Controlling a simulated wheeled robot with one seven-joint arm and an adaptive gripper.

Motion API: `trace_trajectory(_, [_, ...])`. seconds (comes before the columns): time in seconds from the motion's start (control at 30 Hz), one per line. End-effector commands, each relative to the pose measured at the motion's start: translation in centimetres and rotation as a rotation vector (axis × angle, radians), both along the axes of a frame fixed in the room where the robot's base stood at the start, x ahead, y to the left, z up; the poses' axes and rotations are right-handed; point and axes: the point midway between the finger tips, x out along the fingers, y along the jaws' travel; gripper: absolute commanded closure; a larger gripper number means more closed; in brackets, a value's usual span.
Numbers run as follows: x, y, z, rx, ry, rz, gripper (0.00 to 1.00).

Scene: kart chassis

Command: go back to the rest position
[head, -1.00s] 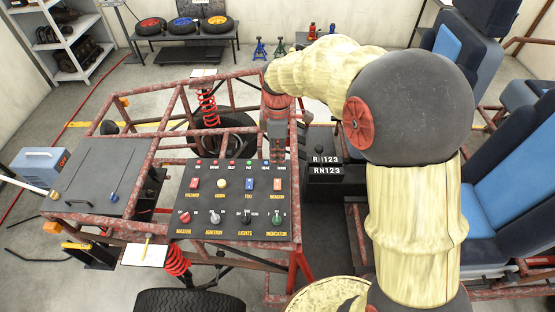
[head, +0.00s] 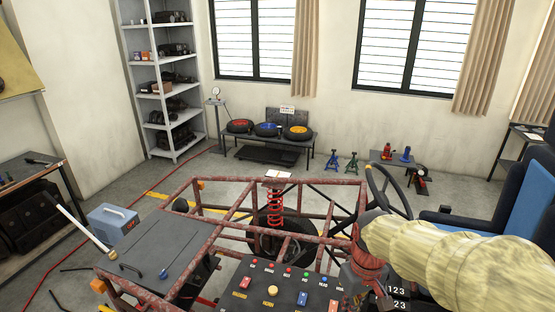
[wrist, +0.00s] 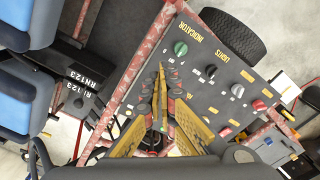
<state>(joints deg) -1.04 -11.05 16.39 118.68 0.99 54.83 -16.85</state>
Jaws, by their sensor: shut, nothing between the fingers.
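My gripper (wrist: 161,68) is shut and empty in the wrist view, its yellow fingertips together over the black control panel (wrist: 235,83). I cannot tell the height between the fingertips and the panel. In the head view my pale arm reaches in from the lower right, and the fingertips cannot be made out there. The control panel (head: 262,301) shows at the bottom edge, partly cut off, with its upper buttons and switches visible. The panel sits on the rusty red kart frame (head: 226,229).
A steering wheel (head: 389,191) and a blue seat (head: 508,212) stand right of the frame. A flat dark cover (head: 160,243) lies on the frame's left. A blue box (head: 112,219) is further left. Shelves (head: 161,85) and a low bench with wheels (head: 268,142) stand behind.

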Motion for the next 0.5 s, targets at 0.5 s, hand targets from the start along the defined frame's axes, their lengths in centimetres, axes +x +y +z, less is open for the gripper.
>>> trace_trajectory(0.5, [-11.4,-1.0,-2.6,0.047,-0.353,-0.299,1.00])
